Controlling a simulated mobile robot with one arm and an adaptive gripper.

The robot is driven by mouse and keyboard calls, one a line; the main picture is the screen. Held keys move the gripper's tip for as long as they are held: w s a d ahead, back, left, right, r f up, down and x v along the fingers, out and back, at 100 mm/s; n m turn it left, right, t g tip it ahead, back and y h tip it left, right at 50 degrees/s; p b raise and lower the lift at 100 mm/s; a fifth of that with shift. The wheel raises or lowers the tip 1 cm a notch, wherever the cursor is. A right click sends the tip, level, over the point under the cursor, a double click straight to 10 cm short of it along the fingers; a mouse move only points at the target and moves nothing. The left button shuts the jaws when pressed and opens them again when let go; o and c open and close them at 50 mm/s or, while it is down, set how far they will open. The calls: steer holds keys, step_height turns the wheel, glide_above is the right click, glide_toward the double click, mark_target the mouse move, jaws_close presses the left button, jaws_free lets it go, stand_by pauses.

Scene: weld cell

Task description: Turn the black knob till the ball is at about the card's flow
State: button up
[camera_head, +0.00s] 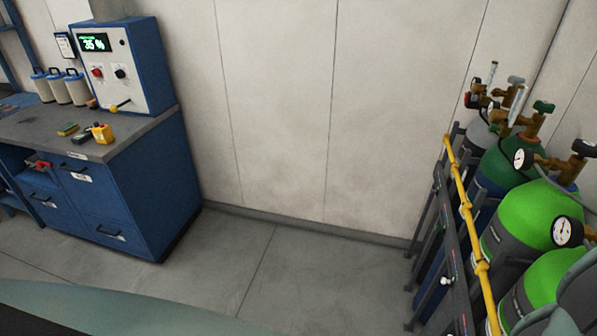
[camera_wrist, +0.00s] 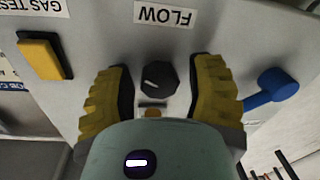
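The wrist view is upside down and shows a grey panel with a FLOW label (camera_wrist: 163,14). The black knob (camera_wrist: 158,79) sits near that label and has a white pointer mark. My gripper (camera_wrist: 163,80) is open, with one yellow ridged finger on each side of the knob. A gap shows between the knob and each finger, so it looks ungripped. I cannot make out a flow tube with a ball in either view. No readable flow card shows.
Near the knob are a yellow block (camera_wrist: 42,56) and a blue lever (camera_wrist: 270,90). In the head view, a blue bench (camera_head: 125,195) carries a control box (camera_head: 128,60) reading about 35 %. Green cylinders (camera_head: 525,220) stand behind a yellow rail (camera_head: 465,205). The floor between (camera_head: 285,260) is clear.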

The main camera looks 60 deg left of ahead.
jaws_close()
steer(key=b, duration=0.2)
steer(key=shift+f+n+b, duration=0.3)
steer(key=shift+f+b, duration=0.05)
steer(key=shift+f, duration=0.05)
steer(key=shift+n+b, duration=0.3)
steer(key=shift+b, duration=1.45)
steer(key=shift+r+n+b, duration=0.25)
steer(key=shift+n+b, duration=0.65)
steer(key=shift+o, duration=1.3)
jaws_free()
steer(key=shift+r, duration=0.15)
